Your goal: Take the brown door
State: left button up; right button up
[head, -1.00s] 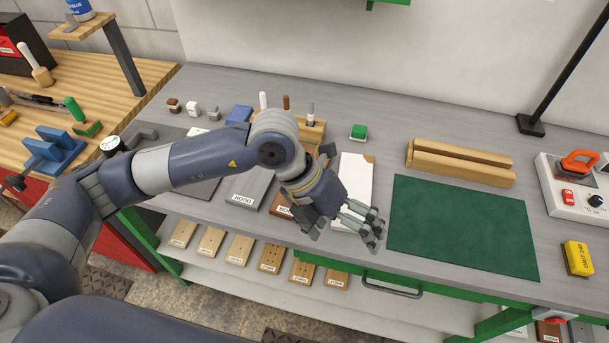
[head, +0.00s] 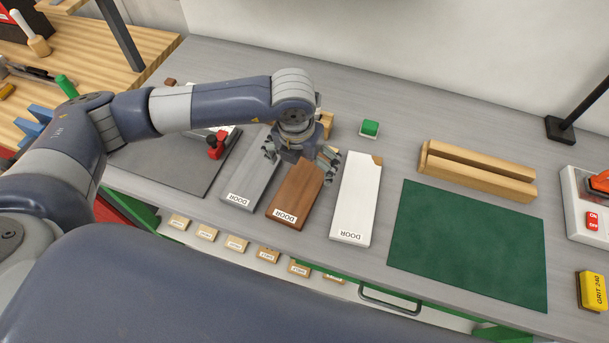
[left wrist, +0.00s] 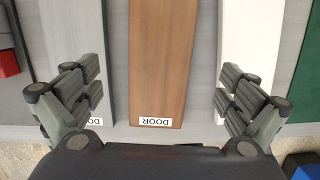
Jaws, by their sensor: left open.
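The brown door (head: 298,193) is a flat wooden board with a "DOOR" label at its near end. It lies on the grey bench between a grey door (head: 250,183) and a white door (head: 356,196). My left gripper (head: 300,162) is open above the brown door's far half and hides its far end in the head view. In the left wrist view, the brown door (left wrist: 158,65) runs up the middle between the two spread fingers, touching neither. The grey door (left wrist: 78,60) and white door (left wrist: 238,50) lie under the fingers. My right gripper is not in view.
A green mat (head: 468,245) lies right of the white door. A dark mat (head: 165,165) with a red-knobbed item (head: 216,145) is left. Small labelled boards (head: 236,243) sit on the shelf below.

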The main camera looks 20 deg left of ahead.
aim_at(304, 179)
pick_arm(q)
jog(key=shift+f, duration=0.4)
jog(key=shift+w+f, duration=0.15)
jog(key=shift+f, duration=0.1)
notch_tip(304, 179, down, 4)
jog(key=p, duration=0.3)
jog(key=shift+w+f, duration=0.1)
jog(key=shift+f, duration=0.25)
jog(key=shift+w+f, duration=0.1)
jog(key=shift+f, duration=0.15)
jog(key=shift+c, duration=1.1)
jog(key=c, duration=0.9)
jog(key=shift+c, duration=1)
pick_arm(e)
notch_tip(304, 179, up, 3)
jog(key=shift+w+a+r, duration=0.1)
